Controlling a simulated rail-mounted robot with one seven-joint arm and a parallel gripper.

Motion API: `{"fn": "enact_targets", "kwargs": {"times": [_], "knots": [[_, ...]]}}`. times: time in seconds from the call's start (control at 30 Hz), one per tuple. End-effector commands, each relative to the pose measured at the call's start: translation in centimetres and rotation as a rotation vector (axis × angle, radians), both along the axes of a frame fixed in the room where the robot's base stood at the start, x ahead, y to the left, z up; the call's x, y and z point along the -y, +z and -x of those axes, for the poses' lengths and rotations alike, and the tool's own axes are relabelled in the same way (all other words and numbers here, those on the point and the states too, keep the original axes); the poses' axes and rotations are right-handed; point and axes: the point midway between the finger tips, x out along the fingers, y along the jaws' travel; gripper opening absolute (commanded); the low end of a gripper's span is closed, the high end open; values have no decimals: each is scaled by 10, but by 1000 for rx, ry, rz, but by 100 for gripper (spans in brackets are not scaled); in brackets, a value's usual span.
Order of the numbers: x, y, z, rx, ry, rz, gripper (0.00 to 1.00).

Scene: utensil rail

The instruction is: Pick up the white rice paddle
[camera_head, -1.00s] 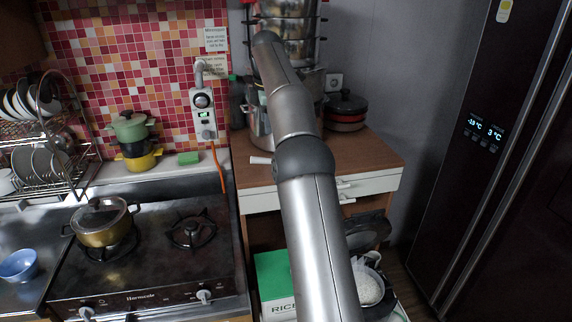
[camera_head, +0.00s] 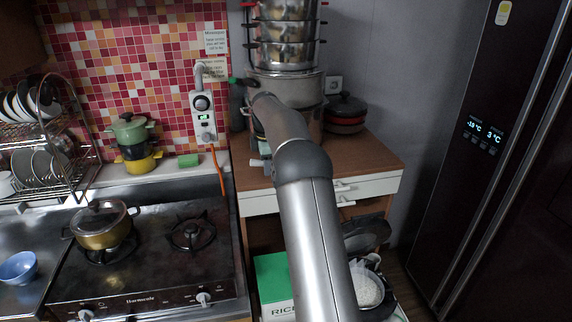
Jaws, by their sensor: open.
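The white rice paddle (camera_head: 256,163) lies on the wooden top of the cabinet, near its left front edge. Only a small pale end of it shows; my arm and gripper hide the rest. My gripper (camera_head: 264,158) is low over the cabinet top, at the paddle. It is mostly hidden behind my own forearm. It is open, and I cannot tell whether its fingers touch the paddle or stand around it.
Stacked steel pots (camera_head: 286,55) stand behind my arm on the wooden cabinet top (camera_head: 365,155). A dark lidded pot (camera_head: 345,113) is to the right. The stove (camera_head: 160,245) is left. An open rice container (camera_head: 368,288) and a green-topped rice box (camera_head: 272,276) are below.

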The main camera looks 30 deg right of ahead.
Motion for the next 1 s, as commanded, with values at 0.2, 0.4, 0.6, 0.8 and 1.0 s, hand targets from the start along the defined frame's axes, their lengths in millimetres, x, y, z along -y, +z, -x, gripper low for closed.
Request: {"fn": "enact_targets", "kwargs": {"times": [0.2, 0.4, 0.6, 0.8, 1.0], "knots": [[0, -10, -2, 1, 0, 0, 45], [0, -9, -2, 1, 0, 0, 23], [0, -9, -2, 1, 1, 0, 0], [0, -8, -2, 1, 1, 0, 0], [1, 4, -2, 4, 1, 1, 0]]}}
